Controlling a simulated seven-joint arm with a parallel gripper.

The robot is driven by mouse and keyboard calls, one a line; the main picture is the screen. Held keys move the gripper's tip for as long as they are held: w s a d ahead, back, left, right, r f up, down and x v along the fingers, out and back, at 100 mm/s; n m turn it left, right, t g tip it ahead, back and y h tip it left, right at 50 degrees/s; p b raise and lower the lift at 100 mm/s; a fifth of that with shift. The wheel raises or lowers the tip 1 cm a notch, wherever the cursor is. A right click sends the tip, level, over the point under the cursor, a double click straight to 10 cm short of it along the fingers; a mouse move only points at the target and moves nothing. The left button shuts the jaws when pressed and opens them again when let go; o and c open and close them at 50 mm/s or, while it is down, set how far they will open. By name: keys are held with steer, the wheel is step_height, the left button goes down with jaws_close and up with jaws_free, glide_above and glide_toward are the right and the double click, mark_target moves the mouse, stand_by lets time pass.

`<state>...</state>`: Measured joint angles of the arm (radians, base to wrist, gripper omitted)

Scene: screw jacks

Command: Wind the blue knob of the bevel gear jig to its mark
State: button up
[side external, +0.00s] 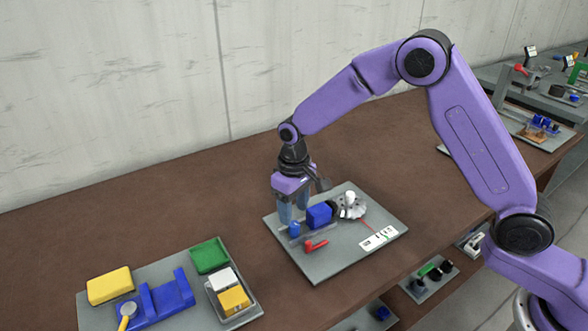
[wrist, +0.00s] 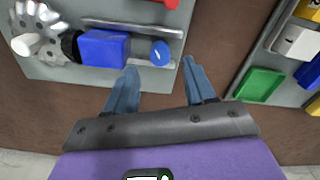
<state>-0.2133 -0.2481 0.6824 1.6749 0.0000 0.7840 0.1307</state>
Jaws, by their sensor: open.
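The bevel gear jig sits on a grey plate (side external: 330,264). Its blue knob (side external: 294,229) is at the left end of a blue block (side external: 319,215). The block's other end meets a grey toothed gear (side external: 352,210) with a white hub. In the wrist view the blue knob (wrist: 160,53) is a small round piece beside the blue block (wrist: 103,48). My gripper (side external: 293,222) points down at the knob. In the wrist view my gripper (wrist: 159,66) is open, its fingertips on either side of the knob. I cannot tell whether they touch it.
A red handle (side external: 316,246) lies in front of the knob, near a grey rail. A white scale card (side external: 379,238) with a green mark and a red pointer are at the plate's right. Another plate with a yellow block (side external: 110,286) stands left. Brown table between is clear.

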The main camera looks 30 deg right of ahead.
mark_target(297, 226)
step_height(297, 226, up, 12)
steer(key=shift+r, duration=0.25)
stand_by(0.5)
steer(key=s+d+n, duration=0.3)
steer(key=s+d, duration=0.2)
steer(key=s, duration=0.6)
steer(key=s+d+f+n, duration=0.1)
steer(key=s+d+n, duration=0.2)
steer(key=s, duration=0.8)
steer(key=s+d+n, duration=0.2)
steer(key=s+d, duration=0.6)
steer(key=s, duration=0.3)
steer(key=shift+s+f+n, duration=0.2)
steer(key=shift+s+n, duration=0.2)
